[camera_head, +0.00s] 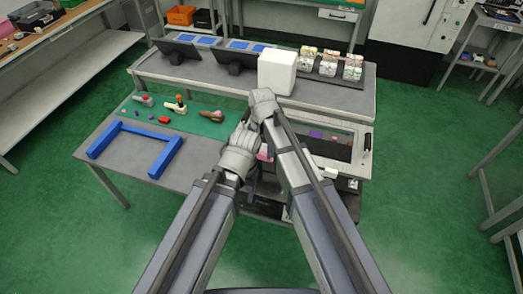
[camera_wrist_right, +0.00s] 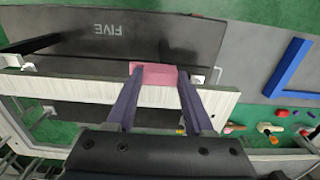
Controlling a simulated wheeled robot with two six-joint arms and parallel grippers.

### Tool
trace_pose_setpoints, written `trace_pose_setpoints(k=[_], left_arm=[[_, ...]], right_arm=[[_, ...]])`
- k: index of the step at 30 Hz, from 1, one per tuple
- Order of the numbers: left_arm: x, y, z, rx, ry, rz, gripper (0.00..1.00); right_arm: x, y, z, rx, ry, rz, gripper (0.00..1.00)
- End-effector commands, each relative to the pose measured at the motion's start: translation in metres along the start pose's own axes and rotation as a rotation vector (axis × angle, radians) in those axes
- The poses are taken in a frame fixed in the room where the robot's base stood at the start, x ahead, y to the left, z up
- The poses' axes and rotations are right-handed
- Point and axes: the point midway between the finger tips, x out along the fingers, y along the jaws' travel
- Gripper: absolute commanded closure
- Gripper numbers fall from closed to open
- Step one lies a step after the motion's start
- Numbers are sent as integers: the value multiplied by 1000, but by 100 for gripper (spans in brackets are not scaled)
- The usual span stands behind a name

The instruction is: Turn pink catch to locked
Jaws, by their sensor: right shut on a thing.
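The pink catch (camera_wrist_right: 160,76) is a small block on a pale rail (camera_wrist_right: 80,90) in the right wrist view. My right gripper (camera_wrist_right: 161,70) has its two dark purple fingers on either side of the block and is shut on it. In the head view a bit of pink (camera_head: 264,152) shows between my arms, but the arms cover most of that area. I cannot read the catch's lock position. My left arm comes in from the left in the head view; its fingertips are hidden.
A blue frame (camera_head: 150,133) and a green mat (camera_head: 200,122) with several small tools lie left of my arms. A white box (camera_head: 277,71) stands on the raised back shelf.

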Motion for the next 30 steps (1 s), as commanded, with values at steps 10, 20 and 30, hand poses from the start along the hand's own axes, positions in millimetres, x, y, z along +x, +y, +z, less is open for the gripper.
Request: trace_pose_setpoints(k=[10,20,30], left_arm=[[0,0,0,0,0,0,39],[0,0,0,0,0,0,39],[0,0,0,0,0,0,39]], right_arm=[[0,0,0,-1,0,-1,100],[0,0,-1,-90,-1,0,100],[0,-1,-3,-382,-2,0,100]])
